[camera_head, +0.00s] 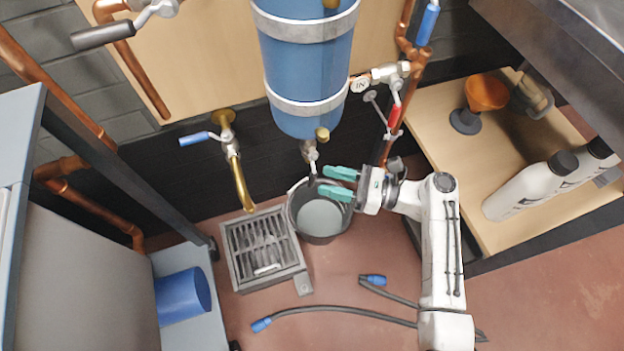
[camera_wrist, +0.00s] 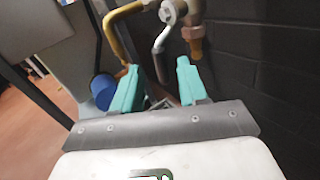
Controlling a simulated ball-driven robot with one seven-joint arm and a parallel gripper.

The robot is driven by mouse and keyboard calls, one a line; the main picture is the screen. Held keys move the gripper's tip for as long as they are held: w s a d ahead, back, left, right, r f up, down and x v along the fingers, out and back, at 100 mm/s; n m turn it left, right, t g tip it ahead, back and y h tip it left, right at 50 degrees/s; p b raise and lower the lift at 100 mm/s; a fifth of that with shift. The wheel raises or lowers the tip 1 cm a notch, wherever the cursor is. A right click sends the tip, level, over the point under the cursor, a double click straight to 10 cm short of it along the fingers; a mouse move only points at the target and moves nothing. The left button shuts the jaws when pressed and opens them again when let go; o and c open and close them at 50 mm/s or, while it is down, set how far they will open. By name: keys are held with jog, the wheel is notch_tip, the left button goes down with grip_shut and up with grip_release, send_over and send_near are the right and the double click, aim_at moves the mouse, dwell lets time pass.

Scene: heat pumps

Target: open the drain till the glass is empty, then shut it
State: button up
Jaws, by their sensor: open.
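The blue tank (camera_head: 305,65) hangs on the wall with a drain valve (camera_head: 309,150) at its bottom. In the wrist view the valve shows as a brass outlet (camera_wrist: 194,42) with a grey lever (camera_wrist: 160,42) pointing down. My gripper (camera_head: 328,182) is open and empty, just below and right of the valve, over the bucket. In the wrist view the lever's lower end lies in the gap between my fingertips (camera_wrist: 158,68); no contact shows. The dark bucket (camera_head: 293,208) stands under the valve with a grey-green surface inside. I cannot make out the glass or its level.
A brass tap (camera_head: 237,175) with a blue handle is left of the tank, above a floor grate (camera_head: 265,248). A red-handled valve (camera_head: 394,112) is at right. Hoses (camera_head: 340,309) lie on the floor. A shelf (camera_head: 440,120) holds a funnel and bottles.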

aim_at(312, 177)
jog(key=shift+b+x, duration=0.65)
jog(key=shift+x, duration=1.85)
jog(key=shift+c, duration=0.3)
grip_shut()
